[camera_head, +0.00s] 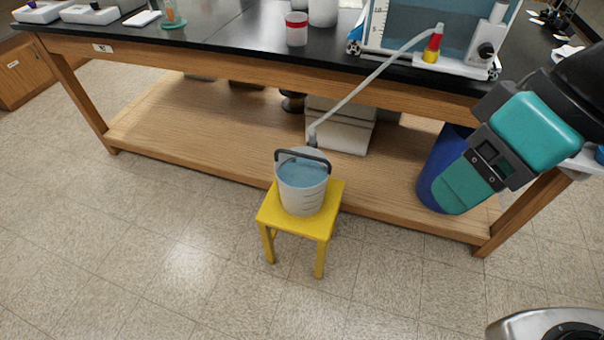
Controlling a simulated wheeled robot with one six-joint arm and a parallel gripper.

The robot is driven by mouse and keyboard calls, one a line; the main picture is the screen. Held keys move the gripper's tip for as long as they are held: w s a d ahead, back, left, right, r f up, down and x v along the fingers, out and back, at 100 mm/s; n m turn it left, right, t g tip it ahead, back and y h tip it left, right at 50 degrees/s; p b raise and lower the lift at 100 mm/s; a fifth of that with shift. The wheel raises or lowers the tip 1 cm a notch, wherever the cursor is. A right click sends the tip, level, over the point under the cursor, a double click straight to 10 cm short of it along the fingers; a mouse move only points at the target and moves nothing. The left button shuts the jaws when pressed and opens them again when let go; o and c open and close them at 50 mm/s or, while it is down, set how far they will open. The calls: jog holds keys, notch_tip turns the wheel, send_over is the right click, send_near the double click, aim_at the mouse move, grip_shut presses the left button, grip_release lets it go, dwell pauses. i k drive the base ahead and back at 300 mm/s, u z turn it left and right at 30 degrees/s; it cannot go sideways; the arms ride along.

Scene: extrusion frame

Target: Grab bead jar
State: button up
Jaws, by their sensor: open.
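A small jar with a whitish body and a red band near its top (296,30) stands upright on the black bench top, near the front edge. It may be the bead jar, but I cannot make out beads in it. My arm's teal and dark links reach in from the right, in front of the bench's right end, well apart from this jar. My gripper's fingertips cannot be made out in this view.
A white container (323,12) stands just behind the jar. Right of it is a water tank (405,28), with a hose running down to a water bucket (302,186) on a yellow stool (270,213). A blue bin (437,165) stands under the bench. Floor left is clear.

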aim_at(296, 23)
jog(key=u, duration=2.1)
jog(key=i, duration=1.85)
jog(key=z, duration=2.6)
jog(key=i, duration=0.5)
